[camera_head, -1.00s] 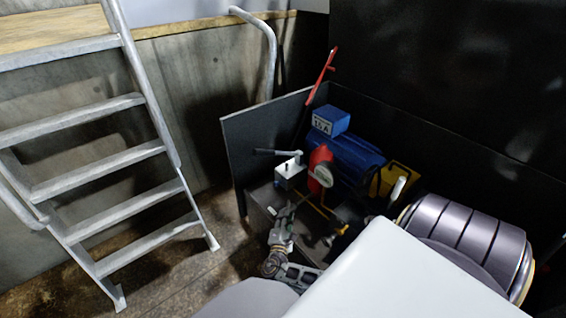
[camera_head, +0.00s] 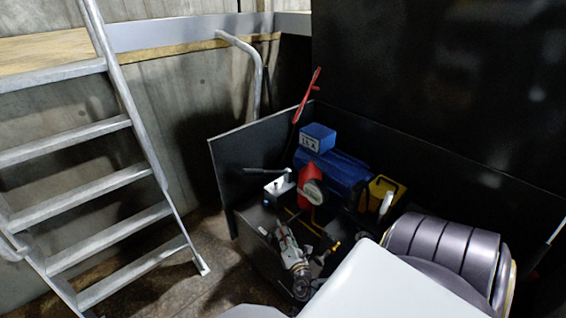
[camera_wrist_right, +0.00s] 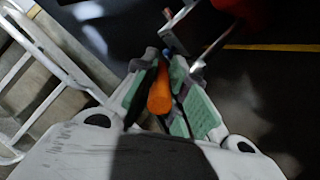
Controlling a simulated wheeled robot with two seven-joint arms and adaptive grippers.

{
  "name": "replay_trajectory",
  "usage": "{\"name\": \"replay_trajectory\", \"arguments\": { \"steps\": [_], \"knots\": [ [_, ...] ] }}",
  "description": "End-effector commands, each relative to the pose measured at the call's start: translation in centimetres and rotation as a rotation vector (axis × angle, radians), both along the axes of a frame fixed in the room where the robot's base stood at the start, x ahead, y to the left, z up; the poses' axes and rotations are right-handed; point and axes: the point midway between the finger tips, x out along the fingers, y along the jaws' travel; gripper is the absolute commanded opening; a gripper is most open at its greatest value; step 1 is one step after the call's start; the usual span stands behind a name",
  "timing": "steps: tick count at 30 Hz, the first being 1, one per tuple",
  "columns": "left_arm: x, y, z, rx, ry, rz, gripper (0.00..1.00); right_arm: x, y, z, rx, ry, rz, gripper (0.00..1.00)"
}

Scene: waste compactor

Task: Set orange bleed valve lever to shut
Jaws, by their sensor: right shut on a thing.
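The orange bleed valve lever (camera_wrist_right: 160,92) shows in the right wrist view as a short orange rod lying between the two finger pads. My right gripper (camera_wrist_right: 163,85) is shut on it. In the head view my right gripper (camera_head: 284,232) reaches into the dark machine bay, below a white-grey block with a dark handle. I cannot make out the orange lever in the head view, and the valve body it belongs to is not clear. My left gripper is not in view.
The bay has a dark side panel (camera_head: 232,180). Inside are a white-grey block (camera_head: 279,190), a red vessel (camera_head: 308,190), a blue motor (camera_head: 338,172) and a yellow part (camera_head: 384,190). A red handle (camera_head: 308,95) rises behind. A metal ladder (camera_head: 140,170) stands left.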

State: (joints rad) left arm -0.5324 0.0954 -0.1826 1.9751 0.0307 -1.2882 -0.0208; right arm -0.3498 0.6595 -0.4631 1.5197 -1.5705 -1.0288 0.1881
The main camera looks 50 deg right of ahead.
Motion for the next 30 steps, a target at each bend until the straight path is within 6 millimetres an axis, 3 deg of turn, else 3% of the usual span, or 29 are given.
{"name": "replay_trajectory", "arguments": {
  "steps": [18,19,21,30],
  "knots": [
    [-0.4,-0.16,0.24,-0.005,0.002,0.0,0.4,-0.12,-0.22,-0.07,0.001,0.001,0.033,0.0],
    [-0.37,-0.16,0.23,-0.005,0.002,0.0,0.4,-0.11,-0.23,-0.07,0.001,0.001,0.033,0.15],
    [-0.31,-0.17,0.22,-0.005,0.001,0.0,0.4,-0.11,-0.23,-0.07,0.001,0.001,0.033,0.24],
    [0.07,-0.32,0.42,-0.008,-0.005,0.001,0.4,-0.1,-0.25,0.2,0.0,0.001,0.032,0.26]
  ]
}}
